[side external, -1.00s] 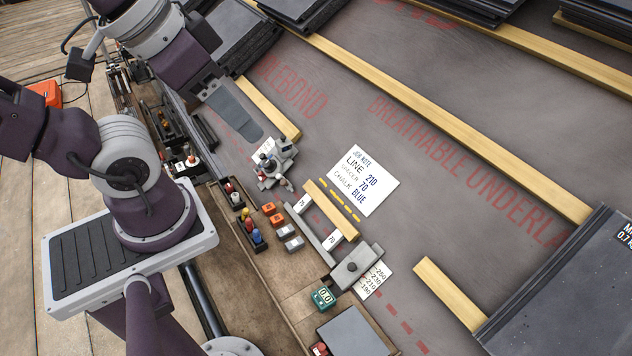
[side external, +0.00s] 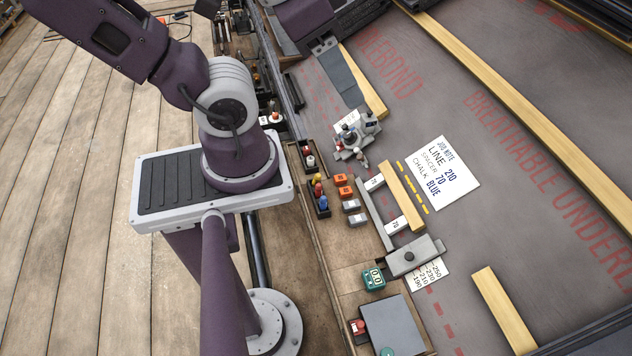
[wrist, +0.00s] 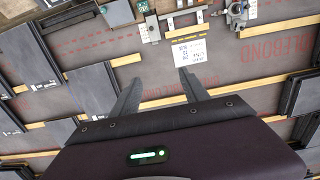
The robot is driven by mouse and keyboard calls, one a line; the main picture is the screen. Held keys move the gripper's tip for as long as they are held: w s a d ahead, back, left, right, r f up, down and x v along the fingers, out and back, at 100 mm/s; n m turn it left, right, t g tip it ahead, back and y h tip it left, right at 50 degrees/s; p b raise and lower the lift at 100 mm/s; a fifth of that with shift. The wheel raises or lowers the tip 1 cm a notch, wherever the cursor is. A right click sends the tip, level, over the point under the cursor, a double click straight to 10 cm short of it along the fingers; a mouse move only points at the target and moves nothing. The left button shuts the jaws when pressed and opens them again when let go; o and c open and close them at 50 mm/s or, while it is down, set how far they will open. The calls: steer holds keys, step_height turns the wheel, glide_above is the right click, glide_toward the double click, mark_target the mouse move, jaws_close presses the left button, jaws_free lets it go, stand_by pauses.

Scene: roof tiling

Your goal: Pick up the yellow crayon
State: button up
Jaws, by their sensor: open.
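The yellow crayon (side external: 317,178) shows as a small yellow top in a dark holder (side external: 312,206), in the side external view. A red one and a blue one stand beside it in the same holder. My gripper (side external: 345,85) is above and to the right of the holder in that view, over the grey underlay, well apart from the crayon. In the wrist view my gripper (wrist: 159,92) has its two fingers spread with nothing between them. I cannot make out the yellow crayon in the wrist view.
A job note (side external: 440,172) reads line 210, spacer 70, chalk blue. Orange and grey blocks (side external: 343,186) lie right of the holder. A grey clamp-like device (side external: 355,135) stands near my fingers. Wooden battens (side external: 503,312) cross the underlay, with open underlay between them.

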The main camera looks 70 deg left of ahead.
steer(key=shift+d, duration=0.1)
steer(key=shift+c, duration=0.2)
steer(key=w+d+f+n+g+h, duration=0.1)
steer(key=w+f+n+g+h, duration=0.15)
steer(key=w, duration=0.45)
steer(key=w+d+f+n+g+h, duration=0.1)
steer(key=w+d+n+h, duration=0.1)
steer(key=w+n+h, duration=0.3)
steer(key=w+a+f+n+t+y, duration=0.1)
steer(key=w+a+f+n+y, duration=0.1)
steer(key=w+a+f+n, duration=0.65)
steer(key=w+a+f+n+y, duration=0.1)
steer(key=w+a+f+n, duration=0.1)
steer(key=a+f, duration=0.5)
steer(key=w+a+f+n+y, duration=0.1)
steer(key=a+f, duration=0.2)
steer(key=f, duration=0.7)
steer(key=n+g+y, duration=0.3)
steer(key=n+y, duration=0.1)
steer(key=n, duration=0.3)
glide_above(318, 174)
steer(key=shift+h, duration=0.25)
step_height(318, 174, down, 20)
steer(key=shift+d+f, duration=0.15)
step_height(318, 174, down, 7)
steer(key=shift+r, duration=0.1)
jaws_close()
